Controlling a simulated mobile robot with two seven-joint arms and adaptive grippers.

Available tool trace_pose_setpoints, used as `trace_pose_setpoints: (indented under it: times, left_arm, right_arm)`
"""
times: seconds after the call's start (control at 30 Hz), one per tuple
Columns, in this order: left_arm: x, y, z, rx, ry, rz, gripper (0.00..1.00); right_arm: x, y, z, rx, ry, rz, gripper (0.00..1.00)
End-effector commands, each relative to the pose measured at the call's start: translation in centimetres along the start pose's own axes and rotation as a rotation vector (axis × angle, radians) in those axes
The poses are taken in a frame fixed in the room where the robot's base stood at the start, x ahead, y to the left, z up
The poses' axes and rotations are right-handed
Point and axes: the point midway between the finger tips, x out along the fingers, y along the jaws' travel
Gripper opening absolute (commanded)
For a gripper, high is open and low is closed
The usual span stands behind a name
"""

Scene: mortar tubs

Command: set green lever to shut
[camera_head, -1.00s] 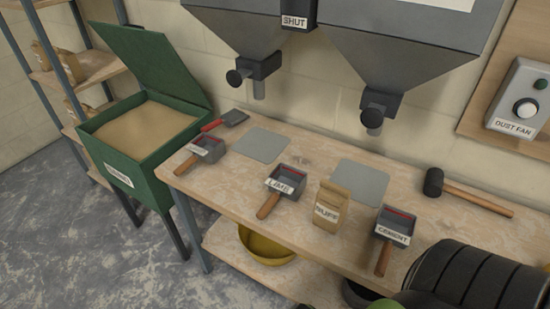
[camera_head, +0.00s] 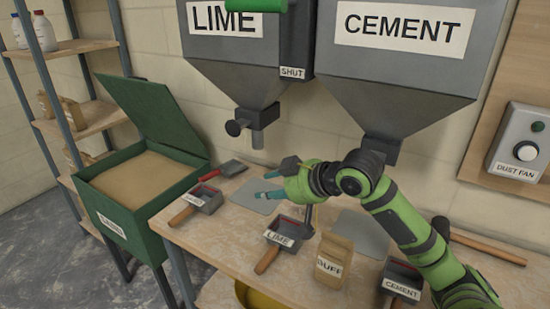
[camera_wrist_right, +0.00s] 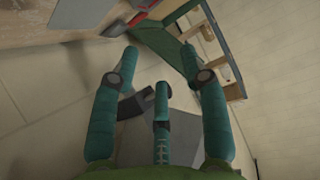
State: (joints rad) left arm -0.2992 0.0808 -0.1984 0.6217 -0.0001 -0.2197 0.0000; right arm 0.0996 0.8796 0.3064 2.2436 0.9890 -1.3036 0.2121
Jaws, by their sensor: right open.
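The green lever (camera_head: 240,5) shows only in part at the top edge of the head view, lying across the front of the lime hopper (camera_head: 230,60). Its left end and anything above it are cut off. A dark upright box with a SHUT label (camera_head: 292,73) stands between the two hoppers. My right gripper (camera_head: 268,181) is open and empty, well below the lever, over the bench near the lime hopper's outlet. In the right wrist view its teal fingers (camera_wrist_right: 159,62) are spread apart. The lever cannot be made out there. My left gripper is out of view.
The cement hopper (camera_head: 400,70) hangs behind my right arm. Labelled scoops, including the lime scoop (camera_head: 282,236), and a paper bag (camera_head: 334,262) stand on the bench. A green sand bin (camera_head: 150,215) is at left, a dust fan switch (camera_head: 520,145) at right.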

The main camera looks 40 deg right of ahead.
Motion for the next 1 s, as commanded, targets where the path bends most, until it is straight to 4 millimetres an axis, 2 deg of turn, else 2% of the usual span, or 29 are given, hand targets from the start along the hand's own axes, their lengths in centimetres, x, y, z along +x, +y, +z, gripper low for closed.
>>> trace_pose_setpoints:
  times: [0.03, 0.07, 0.1, 0.17, 0.2, 0.3, 0.43, 0.5, 0.57, 1.0]
  left_arm:
    - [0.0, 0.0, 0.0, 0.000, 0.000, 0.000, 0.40]
    - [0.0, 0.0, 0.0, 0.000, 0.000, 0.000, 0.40]
    - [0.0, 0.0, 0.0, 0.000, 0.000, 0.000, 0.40]
    - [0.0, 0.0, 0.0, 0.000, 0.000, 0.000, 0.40]
    - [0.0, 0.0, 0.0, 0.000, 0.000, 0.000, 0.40]
    - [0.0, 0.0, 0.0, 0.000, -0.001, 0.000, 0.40]
    - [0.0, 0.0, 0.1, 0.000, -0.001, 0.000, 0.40]
    - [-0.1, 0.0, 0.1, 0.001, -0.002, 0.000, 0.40]
    - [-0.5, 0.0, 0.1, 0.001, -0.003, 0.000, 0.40]
    - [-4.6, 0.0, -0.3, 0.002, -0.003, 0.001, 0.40]
  right_arm:
    - [-3.5, 1.3, -5.8, -0.006, 0.105, -0.002, 0.45]
    - [-5.6, 1.5, -8.5, -0.004, 0.158, -0.015, 0.45]
    - [-8.4, 1.6, -11.8, 0.000, 0.226, -0.034, 0.45]
    - [-12.9, 1.2, -16.0, 0.001, 0.318, -0.064, 0.45]
    - [-15.7, 0.8, -18.2, 0.000, 0.373, -0.085, 0.45]
    - [-21.8, -0.6, -22.0, -0.006, 0.479, -0.132, 0.45]
    - [-26.4, -2.1, -24.1, -0.013, 0.553, -0.173, 0.45]
    - [-27.4, -2.5, -24.6, -0.015, 0.567, -0.184, 0.45]
    - [-27.4, -2.6, -25.0, -0.015, 0.570, -0.188, 0.45]
    - [-22.5, -3.7, -28.3, -0.015, 0.566, -0.188, 0.45]
